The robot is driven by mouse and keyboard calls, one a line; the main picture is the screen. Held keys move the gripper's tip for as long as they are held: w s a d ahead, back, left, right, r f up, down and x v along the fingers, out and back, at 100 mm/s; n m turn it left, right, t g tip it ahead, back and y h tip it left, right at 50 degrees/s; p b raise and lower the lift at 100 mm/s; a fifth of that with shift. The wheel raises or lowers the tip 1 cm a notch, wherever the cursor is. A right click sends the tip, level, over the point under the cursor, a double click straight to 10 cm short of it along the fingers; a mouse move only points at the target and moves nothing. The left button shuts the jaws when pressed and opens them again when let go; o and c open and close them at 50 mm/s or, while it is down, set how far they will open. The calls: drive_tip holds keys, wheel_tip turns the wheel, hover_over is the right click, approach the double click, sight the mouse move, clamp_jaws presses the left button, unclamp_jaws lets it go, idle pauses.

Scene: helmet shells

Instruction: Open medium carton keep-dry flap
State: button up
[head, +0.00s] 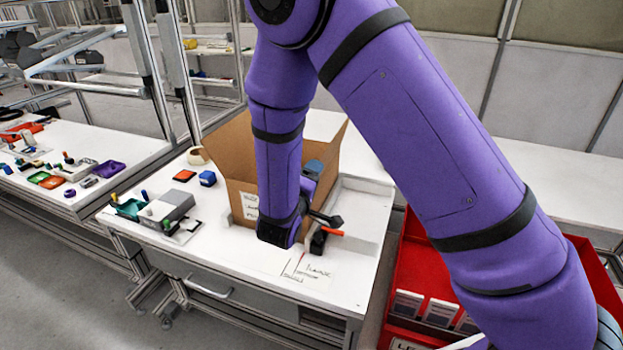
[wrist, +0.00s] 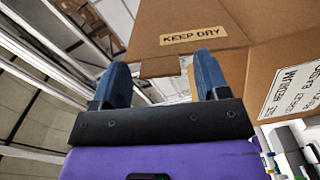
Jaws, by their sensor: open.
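The medium carton (head: 222,158) is a brown cardboard box on the white workbench, partly hidden behind my arm in the head view. In the wrist view its flap (wrist: 188,18) carries a "KEEP DRY" label (wrist: 194,36) and stands beyond my fingertips. A white label reading "MEDIUM" (wrist: 291,91) is on the carton side at the right. My gripper (wrist: 160,75) is open, its two blue fingers apart, with the lower edge of the flap showing between and above them. I cannot tell whether either finger touches the cardboard.
On the bench left of the carton are a blue block (head: 207,178), a tape roll (head: 197,156) and a grey device (head: 166,209). A printed sheet (head: 305,272) lies at the front. A red bin (head: 421,262) stands at the right. The aisle at left is clear.

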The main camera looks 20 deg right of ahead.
drive_tip(key=v, duration=1)
drive_tip(key=shift+s+a, duration=0.15)
drive_tip(key=shift+s, duration=0.1)
drive_tip(key=s+d+r+m+g, duration=0.45)
drive_tip(key=d+r+g, duration=0.25)
drive_tip(key=d, duration=0.2)
drive_tip(key=s+d+r+m+g, duration=0.3)
drive_tip(key=s+d+r+g, duration=0.3)
drive_tip(key=d, duration=0.3)
drive_tip(key=s+d+r+t+y, duration=0.1)
drive_tip(key=s+r+t+y, duration=0.2)
drive_tip(key=s+r+y, duration=0.7)
drive_tip(key=shift+s+d+r+t+y, duration=0.25)
drive_tip(key=shift+s+r+t, duration=0.2)
drive_tip(key=shift+s, duration=0.55)
drive_tip(key=shift+a+m, duration=0.1)
drive_tip(key=shift+m, duration=0.15)
